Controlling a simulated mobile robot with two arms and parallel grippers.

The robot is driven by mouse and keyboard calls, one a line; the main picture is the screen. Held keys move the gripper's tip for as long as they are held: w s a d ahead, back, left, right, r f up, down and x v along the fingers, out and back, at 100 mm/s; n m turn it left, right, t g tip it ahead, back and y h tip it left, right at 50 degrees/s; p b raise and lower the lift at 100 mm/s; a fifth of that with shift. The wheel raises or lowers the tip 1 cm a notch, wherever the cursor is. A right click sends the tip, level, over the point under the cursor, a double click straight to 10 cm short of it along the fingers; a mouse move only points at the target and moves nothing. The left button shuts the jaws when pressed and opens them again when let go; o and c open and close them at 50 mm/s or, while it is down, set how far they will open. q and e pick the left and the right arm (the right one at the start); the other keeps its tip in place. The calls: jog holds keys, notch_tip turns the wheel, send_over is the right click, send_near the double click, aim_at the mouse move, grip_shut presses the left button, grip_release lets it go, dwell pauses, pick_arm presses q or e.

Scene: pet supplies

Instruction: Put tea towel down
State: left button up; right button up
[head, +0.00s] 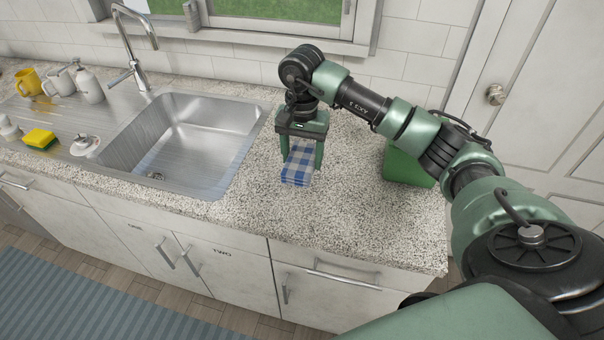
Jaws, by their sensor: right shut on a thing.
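The tea towel (297,168) is a folded blue and white checked cloth on or just above the speckled counter, right of the sink. My right gripper (301,164) points down over it, with one green finger on each side of it. The gripper is shut on the towel. I cannot tell whether the towel's underside touches the counter. My left gripper is not in view.
The steel sink (190,135) with its tap (135,50) lies to the left. A yellow mug (28,82), white dispensers (88,86) and a yellow sponge (40,138) stand on the drainer. A green container (405,165) is partly behind my arm. The counter (370,230) in front is clear.

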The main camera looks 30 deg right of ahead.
aim_at(302, 166)
notch_tip(302, 166, down, 3)
jog(key=shift+f, duration=0.1)
notch_tip(302, 166, down, 4)
jog(key=shift+a+r+p, duration=0.1)
jog(key=shift+p, duration=0.7)
jog(key=shift+f, duration=0.3)
jog(key=o, duration=0.8)
jog(key=shift+f+b, duration=0.1)
jog(key=shift+b, duration=0.2)
jog(key=shift+c, duration=0.2)
jog(key=o, duration=0.4)
